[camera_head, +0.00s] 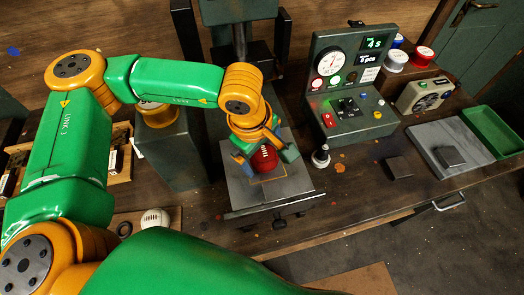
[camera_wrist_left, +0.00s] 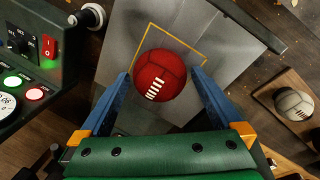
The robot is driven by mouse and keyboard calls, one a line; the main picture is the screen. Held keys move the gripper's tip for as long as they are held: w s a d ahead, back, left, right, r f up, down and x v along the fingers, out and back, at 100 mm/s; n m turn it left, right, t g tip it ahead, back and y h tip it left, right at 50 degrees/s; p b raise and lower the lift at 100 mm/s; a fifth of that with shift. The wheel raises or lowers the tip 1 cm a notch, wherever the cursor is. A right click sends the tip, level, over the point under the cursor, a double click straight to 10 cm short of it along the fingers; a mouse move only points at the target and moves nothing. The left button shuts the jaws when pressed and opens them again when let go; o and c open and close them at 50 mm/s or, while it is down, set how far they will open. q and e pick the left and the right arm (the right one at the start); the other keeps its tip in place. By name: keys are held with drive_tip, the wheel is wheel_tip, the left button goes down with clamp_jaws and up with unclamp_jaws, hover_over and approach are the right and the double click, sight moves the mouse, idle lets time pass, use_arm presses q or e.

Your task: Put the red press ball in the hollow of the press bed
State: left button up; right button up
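The red press ball (camera_head: 264,158) with white lacing sits on the grey press bed (camera_head: 298,184), inside a yellow outlined square. In the left wrist view the ball (camera_wrist_left: 160,76) lies between the blue fingertips of my left gripper (camera_wrist_left: 160,73), with a narrow gap on each side. My left gripper (camera_head: 262,156) also shows in the head view, reaching down around the ball, fingers apart. The hollow under the ball is hidden. My right gripper is not in view.
The press column (camera_head: 239,40) stands behind the bed. A control panel (camera_head: 345,100) with a gauge and buttons stands to the right. A white ball (camera_head: 155,218) lies on a wooden board at left. A green tray (camera_head: 492,132) is at far right.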

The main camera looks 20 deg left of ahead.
sight(254, 162)
use_arm(q)
drive_tip(key=shift+r, duration=0.1)
drive_tip(key=shift+r, duration=0.25)
wheel_tip(254, 162, up, 11)
drive_tip(key=s+b, duration=0.1)
drive_tip(key=s, duration=0.1)
drive_tip(key=shift+a+r, duration=0.2)
drive_tip(key=shift+a, duration=0.2)
drive_tip(key=shift+s, duration=0.15)
